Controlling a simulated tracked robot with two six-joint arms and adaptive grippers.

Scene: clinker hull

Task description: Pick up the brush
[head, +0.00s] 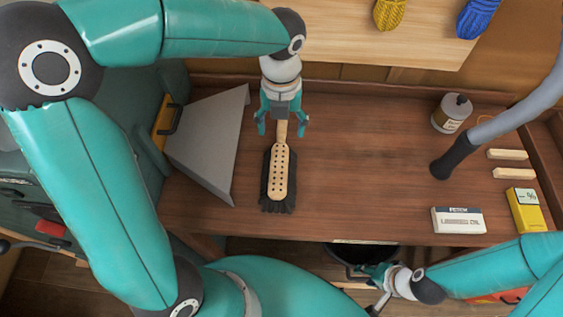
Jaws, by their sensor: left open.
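The brush (281,172) lies on the wooden bench top, with a pale wooden back dotted with dark holes and dark bristles around its edges. Its narrow handle points toward the back of the bench. My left gripper (282,126) is over the handle, fingers apart, one on each side of it. I see a gap between the fingers and the handle; the handle's far end is hidden under the gripper. My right gripper (371,284) is low at the front, beyond the bench's front edge and away from the brush. Its finger opening is not clear.
A grey sheet-metal piece (208,145) stands close left of the brush. The bench middle is clear.

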